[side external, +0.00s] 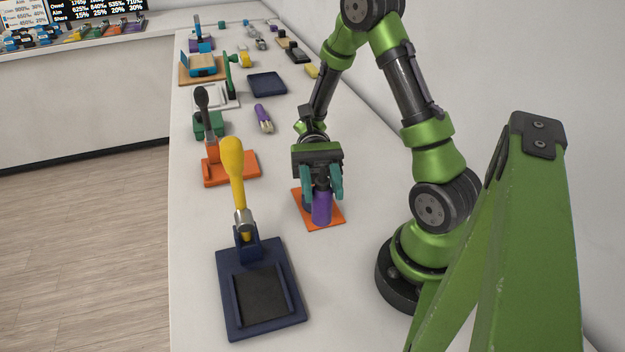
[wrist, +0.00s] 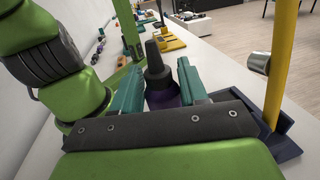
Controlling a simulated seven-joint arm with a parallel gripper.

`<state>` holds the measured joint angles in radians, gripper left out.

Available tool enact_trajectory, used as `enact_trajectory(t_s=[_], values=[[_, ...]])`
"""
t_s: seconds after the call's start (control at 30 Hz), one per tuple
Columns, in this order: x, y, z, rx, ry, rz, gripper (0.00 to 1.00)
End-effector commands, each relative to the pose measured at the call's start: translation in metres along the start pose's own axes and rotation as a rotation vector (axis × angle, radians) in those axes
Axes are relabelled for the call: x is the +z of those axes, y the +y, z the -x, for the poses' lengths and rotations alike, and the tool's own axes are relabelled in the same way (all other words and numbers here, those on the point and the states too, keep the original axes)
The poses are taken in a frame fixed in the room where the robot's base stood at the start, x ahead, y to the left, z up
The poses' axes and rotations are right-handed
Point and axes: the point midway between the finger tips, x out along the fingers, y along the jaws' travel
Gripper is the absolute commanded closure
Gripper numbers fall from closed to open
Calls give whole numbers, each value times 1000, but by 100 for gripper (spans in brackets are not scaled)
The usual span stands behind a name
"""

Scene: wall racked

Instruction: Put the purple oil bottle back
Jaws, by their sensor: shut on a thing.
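The purple oil bottle (side external: 321,208) stands upright at the orange square mat (side external: 335,222) on the white counter. My gripper (side external: 322,185) points down with its teal fingers on either side of the bottle, shut on it. In the wrist view the bottle's dark nozzle cap (wrist: 155,62) and a bit of its purple body (wrist: 162,98) show between the teal fingers (wrist: 158,88). The bottle's base is at or just above the mat; I cannot tell if it touches. A dark part beside the bottle on the mat is mostly hidden by the gripper.
A navy stand (side external: 231,310) with a yellow-handled tool (side external: 232,165) is at the front left. An orange stand (side external: 245,168) with a dark-headed tool is behind it. A purple item (side external: 263,118) and a navy tray (side external: 267,84) lie farther back.

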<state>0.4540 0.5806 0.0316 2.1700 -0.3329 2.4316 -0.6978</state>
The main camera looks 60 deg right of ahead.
Motion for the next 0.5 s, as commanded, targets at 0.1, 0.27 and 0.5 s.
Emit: enact_trajectory(t_s=[0.1,0.27,0.5], values=[[-7,35,-1,219,0,-3,90],[-9,87,10,560,3,-5,90],[18,171,68,1234,9,1,90]])
